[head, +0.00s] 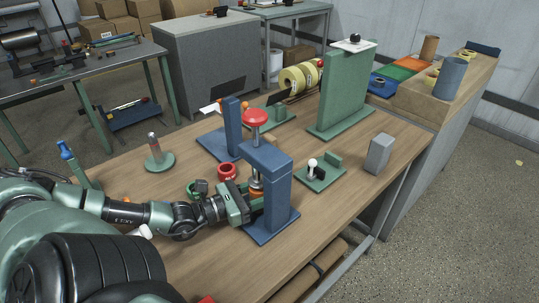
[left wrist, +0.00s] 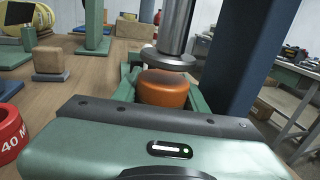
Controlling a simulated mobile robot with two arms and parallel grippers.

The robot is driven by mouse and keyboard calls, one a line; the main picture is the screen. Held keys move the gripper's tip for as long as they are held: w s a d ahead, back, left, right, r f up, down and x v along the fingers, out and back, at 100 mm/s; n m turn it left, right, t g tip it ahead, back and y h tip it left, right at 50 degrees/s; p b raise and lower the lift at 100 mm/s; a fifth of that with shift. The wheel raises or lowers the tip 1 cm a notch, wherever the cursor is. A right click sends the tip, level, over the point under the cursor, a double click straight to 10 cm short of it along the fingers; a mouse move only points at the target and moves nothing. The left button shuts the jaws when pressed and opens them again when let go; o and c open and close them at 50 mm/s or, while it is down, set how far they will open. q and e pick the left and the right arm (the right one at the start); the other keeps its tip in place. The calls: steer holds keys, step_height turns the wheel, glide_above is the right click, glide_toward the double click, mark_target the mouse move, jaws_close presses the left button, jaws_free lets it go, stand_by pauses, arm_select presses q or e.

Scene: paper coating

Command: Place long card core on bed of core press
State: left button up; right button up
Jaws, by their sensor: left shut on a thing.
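The core press (head: 276,185) is a blue frame with a red knob on top, standing on the wooden table. Its steel ram and round plate (left wrist: 168,60) point straight down. My left gripper (head: 253,196) reaches into the press from the left. Its green fingers (left wrist: 160,92) are shut on an orange-brown cylinder (left wrist: 163,89), seemingly the card core. The cylinder is upright, just below the ram plate. Its lower end and the press bed under it are hidden by my gripper, so I cannot tell whether they touch. My right gripper is not in view.
A red tape roll (head: 227,171) lies beside my left wrist. A second blue stand (head: 232,128) is behind the press. A green fixture with a white knob (head: 315,176) and a grey block (head: 380,153) stand to the right. The table front right is clear.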

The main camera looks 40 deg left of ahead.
arm_select(q)
steer(key=shift+f, duration=0.15)
steer(key=o, duration=1.1)
steer(key=shift+c, duration=0.2)
steer(key=shift+s, duration=0.1)
steer(key=p+v, duration=0.1)
steer(key=v, duration=0.2)
steer(key=p+v, duration=0.2)
steer(key=v, duration=0.2)
steer(key=p+v, duration=0.2)
steer(key=v, duration=0.1)
steer(key=shift+s+a+r, duration=0.2)
steer(key=shift+s+r, duration=0.15)
steer(key=shift+s+a+f, duration=0.15)
steer(key=shift+s+f, duration=0.05)
steer(key=shift+s, duration=0.35)
